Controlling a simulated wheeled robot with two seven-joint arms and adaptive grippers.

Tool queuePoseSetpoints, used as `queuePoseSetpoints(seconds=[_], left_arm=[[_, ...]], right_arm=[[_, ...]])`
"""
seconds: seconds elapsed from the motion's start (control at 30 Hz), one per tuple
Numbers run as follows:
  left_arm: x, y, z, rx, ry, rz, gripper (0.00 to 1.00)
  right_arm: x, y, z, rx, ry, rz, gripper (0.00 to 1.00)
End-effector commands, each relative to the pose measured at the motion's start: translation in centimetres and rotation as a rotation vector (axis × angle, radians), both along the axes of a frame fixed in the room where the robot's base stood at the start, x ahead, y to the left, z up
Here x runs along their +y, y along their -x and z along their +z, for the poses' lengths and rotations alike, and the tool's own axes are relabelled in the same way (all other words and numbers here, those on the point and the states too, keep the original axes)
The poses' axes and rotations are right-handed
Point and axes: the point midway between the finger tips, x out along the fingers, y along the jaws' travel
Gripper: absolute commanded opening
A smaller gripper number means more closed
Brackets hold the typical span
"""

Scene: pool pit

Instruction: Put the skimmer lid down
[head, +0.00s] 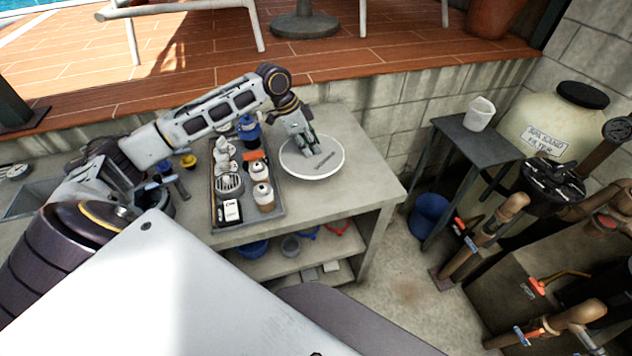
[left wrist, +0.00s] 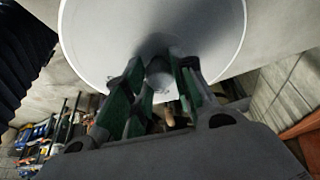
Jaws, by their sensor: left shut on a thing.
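The skimmer lid (head: 325,160) is a round white disc over the right part of the grey bench top (head: 372,178). My left gripper (head: 316,150) reaches over it from the left and is shut on it. In the left wrist view the lid (left wrist: 110,35) fills the top of the picture, and its central knob (left wrist: 158,72) sits between the fingers of my left gripper (left wrist: 160,85). From these frames I cannot tell whether the lid touches the bench. My right gripper is not in view.
A dark tray (head: 277,214) with several bottles and a basket stands left of the lid. Bare bench lies right of the lid. A block wall (head: 385,100) rises behind.

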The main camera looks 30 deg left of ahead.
Motion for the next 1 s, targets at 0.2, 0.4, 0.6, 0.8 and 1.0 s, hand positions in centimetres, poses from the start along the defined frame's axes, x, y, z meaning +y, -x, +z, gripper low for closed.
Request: queuePoseSetpoints(seconds=[0.2,0.4,0.6,0.8,1.0], left_arm=[[-1.2,0.3,0.5,-0.002,0.003,-0.180,0.00],[-1.8,0.4,0.7,-0.002,0.002,-0.344,0.00],[-1.9,0.3,0.8,-0.002,0.002,-0.483,0.00],[-1.9,0.4,0.7,-0.002,0.001,-0.568,0.00],[-1.9,0.4,0.7,-0.002,0.001,-0.588,0.00]], right_arm=[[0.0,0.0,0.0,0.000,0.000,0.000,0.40],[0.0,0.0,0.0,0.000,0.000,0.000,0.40],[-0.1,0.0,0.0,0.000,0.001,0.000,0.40],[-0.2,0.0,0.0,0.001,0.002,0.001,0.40],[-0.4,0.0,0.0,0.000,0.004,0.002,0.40]])
